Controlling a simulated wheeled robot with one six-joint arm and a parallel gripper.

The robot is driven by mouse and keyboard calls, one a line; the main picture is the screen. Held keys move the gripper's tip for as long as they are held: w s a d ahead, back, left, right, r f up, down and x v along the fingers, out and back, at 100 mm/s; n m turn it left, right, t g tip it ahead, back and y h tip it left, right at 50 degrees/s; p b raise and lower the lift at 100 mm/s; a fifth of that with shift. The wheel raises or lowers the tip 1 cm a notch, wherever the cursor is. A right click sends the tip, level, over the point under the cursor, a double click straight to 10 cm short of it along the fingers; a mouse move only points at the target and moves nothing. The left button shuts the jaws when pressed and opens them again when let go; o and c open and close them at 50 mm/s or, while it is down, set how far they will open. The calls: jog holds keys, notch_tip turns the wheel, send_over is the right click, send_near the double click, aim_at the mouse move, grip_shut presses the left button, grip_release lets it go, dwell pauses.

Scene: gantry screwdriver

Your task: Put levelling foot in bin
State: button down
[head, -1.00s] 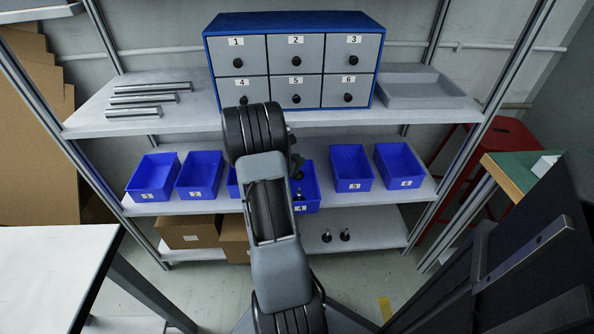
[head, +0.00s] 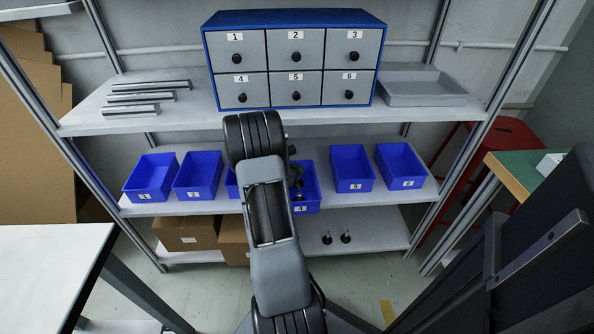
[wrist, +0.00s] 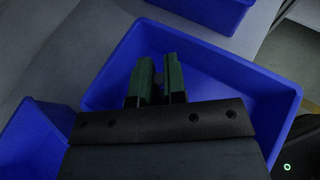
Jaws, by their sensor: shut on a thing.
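My gripper (head: 297,182) is over and partly within the blue bin labelled 4 (head: 311,206) on the middle shelf, and my arm hides part of that bin. In the wrist view my two green fingers (wrist: 159,80) point into a blue bin (wrist: 262,88). They are closed on a small dark thing (wrist: 158,84), seemingly the levelling foot, mostly hidden between them. I cannot tell whether it touches the bin floor. Two more dark levelling feet (head: 327,239) (head: 346,237) stand upright on the bottom shelf.
Blue bins 1 (head: 147,194), 2 (head: 195,192), 5 (head: 353,185) and 6 (head: 405,181) share the shelf; another is mostly behind my arm. Above stand a drawer cabinet (head: 295,18), metal bars (head: 130,110) and a grey tray (head: 425,98). Cardboard boxes (head: 187,236) sit below.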

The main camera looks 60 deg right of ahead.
jog(key=c, duration=1.2)
grip_release()
jog(key=shift+f, duration=0.1)
jog(key=shift+o, duration=0.2)
jog(key=shift+r+p, duration=0.3)
jog(key=a+r+m+t+y+p, duration=0.1)
jog(key=a+r+m+y, duration=0.3)
jog(key=a, duration=1)
jog(key=a+r+m+t+y+p, duration=0.1)
jog(key=a+r+m+t+y, duration=0.2)
jog(key=a, duration=1.2)
jog(key=s+a+r+m+t+y+p, duration=0.1)
jog(key=a+r+m+y, duration=0.5)
jog(key=a, duration=0.9)
notch_tip(320, 180, up, 4)
jog(key=shift+f+m+t, duration=0.2)
jog(key=shift+m+t, duration=0.6)
jog(key=shift+m, duration=0.1)
